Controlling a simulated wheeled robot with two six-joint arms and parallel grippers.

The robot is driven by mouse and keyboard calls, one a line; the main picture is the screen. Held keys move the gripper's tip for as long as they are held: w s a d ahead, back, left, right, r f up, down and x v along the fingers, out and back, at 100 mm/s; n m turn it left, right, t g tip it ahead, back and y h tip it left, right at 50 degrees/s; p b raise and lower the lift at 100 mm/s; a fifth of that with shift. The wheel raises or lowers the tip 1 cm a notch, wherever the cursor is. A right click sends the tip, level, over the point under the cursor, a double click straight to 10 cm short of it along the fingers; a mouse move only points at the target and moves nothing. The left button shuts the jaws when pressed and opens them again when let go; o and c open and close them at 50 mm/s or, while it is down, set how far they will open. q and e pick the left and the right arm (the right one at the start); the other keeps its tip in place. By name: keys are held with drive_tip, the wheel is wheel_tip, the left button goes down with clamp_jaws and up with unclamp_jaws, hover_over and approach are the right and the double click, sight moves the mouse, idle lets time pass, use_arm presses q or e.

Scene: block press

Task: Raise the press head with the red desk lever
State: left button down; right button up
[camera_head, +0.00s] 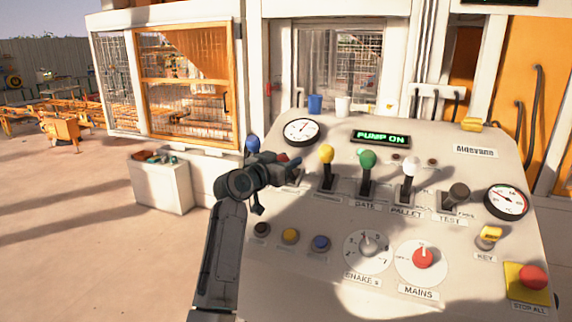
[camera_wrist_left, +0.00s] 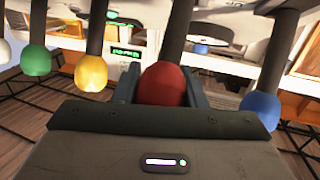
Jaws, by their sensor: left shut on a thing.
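The red lever's round knob (camera_wrist_left: 162,84) sits between the two fingers of my left gripper in the left wrist view. My left gripper (camera_head: 287,166) is shut on this knob at the upper left of the control desk (camera_head: 330,215). In the head view the gripper hides most of the red lever, and only a bit of red shows behind it. The blue knob (camera_head: 252,143) stands just left of it, and the yellow lever (camera_head: 327,155) stands to its right. I cannot make out the press head behind the mesh window (camera_head: 340,65). My right gripper is not in view.
Green (camera_head: 367,160), white (camera_head: 410,169) and dark (camera_head: 458,194) levers stand further right. A lit display (camera_head: 381,137) reads PUMP ON. Low on the desk are the red mains knob (camera_head: 422,258) and the red stop button (camera_head: 533,277). A pale bin (camera_head: 160,187) stands left of the desk.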

use_arm(q)
drive_tip(key=shift+w+d+r+b, duration=0.2)
drive_tip(key=shift+w+r+b, duration=0.2)
drive_tip(key=shift+w+r, duration=0.25)
drive_tip(key=shift+w+d+r+g+y+p, duration=0.15)
drive_tip(key=shift+w+d+r+g+p, duration=0.1)
drive_tip(key=shift+w+r, duration=0.25)
drive_tip(key=shift+w+d+r+g+y+p, duration=0.15)
drive_tip(key=shift+w+r+g+p, duration=0.1)
drive_tip(key=shift+w, duration=0.3)
drive_tip(key=shift+w+f, duration=0.1)
drive_tip(key=shift+w, duration=0.25)
drive_tip(key=shift+w+d+r+b, duration=0.1)
drive_tip(key=shift+w+d+b, duration=0.1)
drive_tip(key=shift+w+b, duration=0.25)
drive_tip(key=shift+w+d+r+b, duration=0.1)
drive_tip(key=shift+w+d+b, duration=0.15)
drive_tip(key=shift+w, duration=0.3)
